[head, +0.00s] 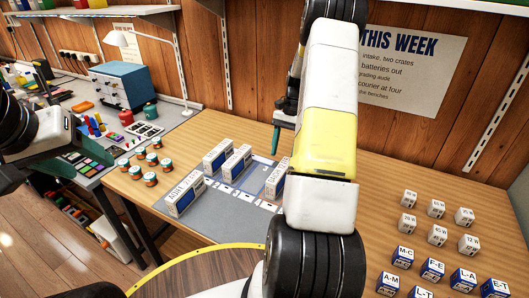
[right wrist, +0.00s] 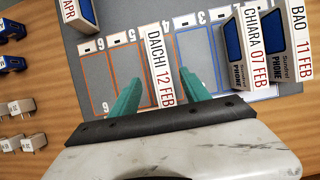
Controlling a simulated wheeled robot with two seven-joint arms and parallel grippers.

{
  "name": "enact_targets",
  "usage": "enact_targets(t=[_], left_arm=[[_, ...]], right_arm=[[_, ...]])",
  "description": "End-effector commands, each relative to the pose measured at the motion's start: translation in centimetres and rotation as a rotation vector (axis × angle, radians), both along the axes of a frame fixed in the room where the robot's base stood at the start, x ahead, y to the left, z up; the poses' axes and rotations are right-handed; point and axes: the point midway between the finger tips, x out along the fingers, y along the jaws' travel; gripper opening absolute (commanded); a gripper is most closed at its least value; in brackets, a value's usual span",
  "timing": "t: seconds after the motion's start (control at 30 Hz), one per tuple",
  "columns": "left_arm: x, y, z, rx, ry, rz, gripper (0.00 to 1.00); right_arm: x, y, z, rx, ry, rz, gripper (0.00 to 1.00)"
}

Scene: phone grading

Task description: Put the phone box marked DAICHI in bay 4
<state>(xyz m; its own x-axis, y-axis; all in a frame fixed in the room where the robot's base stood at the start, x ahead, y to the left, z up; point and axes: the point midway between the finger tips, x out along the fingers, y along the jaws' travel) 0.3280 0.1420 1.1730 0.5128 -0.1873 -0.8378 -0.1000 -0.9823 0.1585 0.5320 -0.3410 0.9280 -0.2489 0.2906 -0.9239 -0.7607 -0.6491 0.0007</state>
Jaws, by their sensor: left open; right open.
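My right gripper (right wrist: 160,93) is open, a teal finger on each side of the box's near end. In the head view my right arm partly hides the box (head: 276,180). My left gripper (head: 75,150) is open and empty, far left.
The CHIARA box (right wrist: 257,45) and BAO box (right wrist: 300,40) stand to the right in the wrist view. Another box (head: 185,196) stands at the mat's front left. Labelled cubes (head: 433,268) fill the table's right.

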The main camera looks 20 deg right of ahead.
Motion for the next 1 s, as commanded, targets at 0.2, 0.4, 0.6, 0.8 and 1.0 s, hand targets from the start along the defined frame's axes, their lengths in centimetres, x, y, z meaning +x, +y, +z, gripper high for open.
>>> enact_targets(t=[0.2, 0.4, 0.6, 0.8, 1.0], left_arm=[[0.0, 0.0, 0.0, 0.0, 0.0, 0.0, 0.54], [0.0, 0.0, 0.0, 0.0, 0.0, 0.0, 0.54], [0.0, 0.0, 0.0, 0.0, 0.0, 0.0, 0.54], [0.0, 0.0, 0.0, 0.0, 0.0, 0.0, 0.54], [0.0, 0.0, 0.0, 0.0, 0.0, 0.0, 0.54]], right_arm=[[0.4, -0.1, 2.2, -0.004, -0.015, 0.011, 0.54], [-0.2, 2.8, 7.9, -0.034, -0.132, 0.111, 0.54], [-2.6, 7.2, 14.7, -0.075, -0.303, 0.259, 0.54], [-6.5, 11.5, 19.8, -0.113, -0.474, 0.409, 0.54], [-11.3, 15.1, 23.2, -0.152, -0.646, 0.557, 0.54]])
